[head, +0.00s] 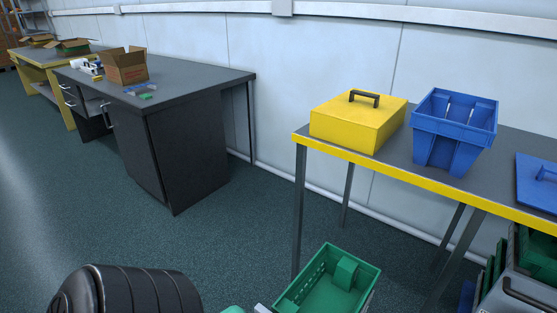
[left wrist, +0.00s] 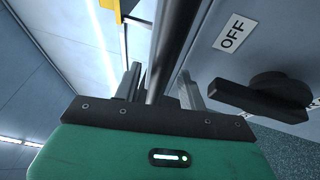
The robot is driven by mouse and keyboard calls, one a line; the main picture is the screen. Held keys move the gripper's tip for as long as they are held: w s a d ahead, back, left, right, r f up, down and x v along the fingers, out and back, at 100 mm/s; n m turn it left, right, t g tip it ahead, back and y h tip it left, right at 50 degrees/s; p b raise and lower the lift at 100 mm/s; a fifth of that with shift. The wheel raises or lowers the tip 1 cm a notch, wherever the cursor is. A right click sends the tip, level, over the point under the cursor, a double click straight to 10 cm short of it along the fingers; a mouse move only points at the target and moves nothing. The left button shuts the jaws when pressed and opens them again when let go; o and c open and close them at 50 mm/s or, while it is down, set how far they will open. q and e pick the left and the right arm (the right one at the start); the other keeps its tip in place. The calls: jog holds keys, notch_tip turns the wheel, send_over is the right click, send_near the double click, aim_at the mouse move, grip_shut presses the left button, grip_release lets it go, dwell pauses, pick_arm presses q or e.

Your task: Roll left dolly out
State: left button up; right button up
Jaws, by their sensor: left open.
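No dolly can be made out for certain. A green crate (head: 372,272) with a green block inside sits low at the bottom of the head view; what it rests on is cut off. My left gripper (left wrist: 160,85) has a green body and its two grey fingers stand apart. A dark grey bar (left wrist: 175,50) runs up the view between the fingers; I cannot tell whether it lies in the gap or behind it, or what it belongs to. In the head view only a bit of the gripper shows at the bottom edge, left of the crate. My right gripper is not in view.
A yellow-edged table (head: 403,178) holds a yellow lidded box (head: 345,128), a blue bin (head: 452,132) and a blue lid (head: 535,183). A black knob (left wrist: 262,98) sits by an OFF label (left wrist: 233,33). Open floor (head: 240,225) lies between table and dark desk (head: 190,150).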

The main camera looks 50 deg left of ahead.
pick_arm(q)
jog(key=v, duration=1.2)
jog(key=shift+s+d+b, duration=0.25)
jog(key=shift+s+b, duration=0.05)
jog(key=shift+f, duration=0.1)
